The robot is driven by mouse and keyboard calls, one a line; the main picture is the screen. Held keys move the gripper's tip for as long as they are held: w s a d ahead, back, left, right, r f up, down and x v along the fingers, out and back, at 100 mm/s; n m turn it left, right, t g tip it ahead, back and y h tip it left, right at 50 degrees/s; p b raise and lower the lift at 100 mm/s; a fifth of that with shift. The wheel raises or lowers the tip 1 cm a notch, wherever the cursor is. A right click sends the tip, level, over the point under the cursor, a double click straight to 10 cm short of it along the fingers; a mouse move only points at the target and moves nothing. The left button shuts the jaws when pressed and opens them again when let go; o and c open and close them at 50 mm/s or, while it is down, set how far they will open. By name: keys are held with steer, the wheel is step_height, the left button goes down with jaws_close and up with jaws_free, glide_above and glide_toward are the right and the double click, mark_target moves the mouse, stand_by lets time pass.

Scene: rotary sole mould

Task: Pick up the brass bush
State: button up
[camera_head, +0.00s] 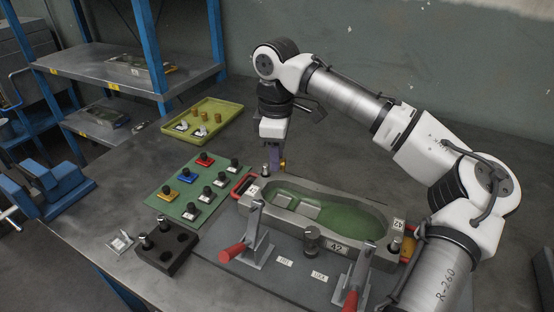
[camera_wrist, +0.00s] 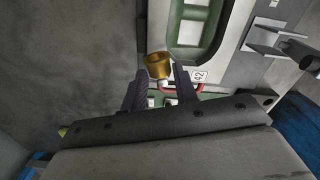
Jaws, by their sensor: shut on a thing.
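My gripper (camera_head: 277,160) hangs above the heel-side left end of the sole mould (camera_head: 385,196). It is shut on a brass bush (camera_wrist: 158,64), a short gold cylinder between the fingertips in the wrist view (camera_wrist: 158,76). In the head view only a small brass patch of the bush (camera_head: 283,163) shows beside the fingers. The mould is a grey block with a green sole-shaped cavity and a tag reading 42. Whether the bush touches the pin below it I cannot tell.
A yellow-green tray (camera_head: 228,117) at the back holds more brass bushes (camera_head: 204,116) and white pieces. A green board (camera_head: 163,197) with several coloured knobs and a black block (camera_head: 168,259) stand left of the mould. Two red-handled clamps (camera_head: 232,252) rise in front. Bench is clear behind the mould.

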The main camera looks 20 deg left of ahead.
step_height(320, 180, up, 26)
steer(key=p, duration=0.5)
